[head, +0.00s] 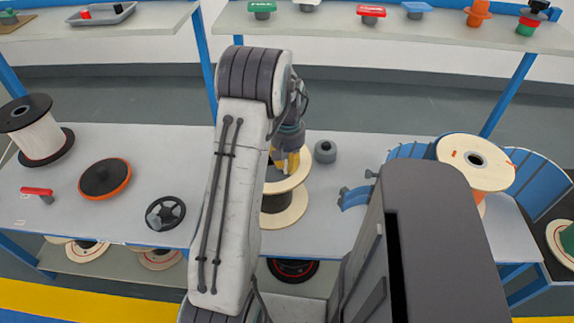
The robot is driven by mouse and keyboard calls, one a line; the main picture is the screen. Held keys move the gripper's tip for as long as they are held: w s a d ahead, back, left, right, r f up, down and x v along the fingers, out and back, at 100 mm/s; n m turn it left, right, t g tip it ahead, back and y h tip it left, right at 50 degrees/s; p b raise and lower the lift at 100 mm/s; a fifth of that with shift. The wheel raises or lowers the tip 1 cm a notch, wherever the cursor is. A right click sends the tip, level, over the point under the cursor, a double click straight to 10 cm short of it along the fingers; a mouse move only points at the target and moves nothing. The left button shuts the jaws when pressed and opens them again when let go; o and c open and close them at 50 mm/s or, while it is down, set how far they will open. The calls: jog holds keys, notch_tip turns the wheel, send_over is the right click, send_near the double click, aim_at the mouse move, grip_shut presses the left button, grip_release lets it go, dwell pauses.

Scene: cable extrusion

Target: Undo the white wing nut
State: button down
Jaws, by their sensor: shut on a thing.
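My gripper (287,162), with yellow fingers, points down at the upper middle of a pale wooden spool (292,205) with a dark winding. The spool stands on the grey workbench (330,225), partly behind my arm. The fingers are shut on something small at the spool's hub. I cannot make out a white wing nut there, because the fingers and my arm cover the hub.
A grey round knob (325,151) stands just right of the spool, and a blue bracket (354,198) farther right. A black handwheel (165,213), an orange-rimmed disc (105,178) and a red-handled part (37,191) lie left. A wooden reel (477,163) stands at right.

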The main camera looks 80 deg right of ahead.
jog(key=n, duration=0.6)
jog(key=shift+s+d+f+b, duration=0.1)
jog(key=shift+s+d+b, duration=0.05)
jog(key=shift+b, duration=0.2)
jog(key=n, duration=0.6)
jog(key=shift+d+n, duration=0.2)
jog(key=shift+n, duration=0.2)
jog(key=n, duration=0.6)
jog(key=shift+d, duration=0.2)
jog(key=n, duration=0.6)
jog(key=shift+w+d+n+b, duration=0.2)
jog(key=shift+n+b, duration=0.1)
jog(key=shift+n, duration=0.1)
jog(key=c, duration=1.2)
grip_release()
jog(key=shift+o, duration=0.2)
notch_tip(320, 180, up, 12)
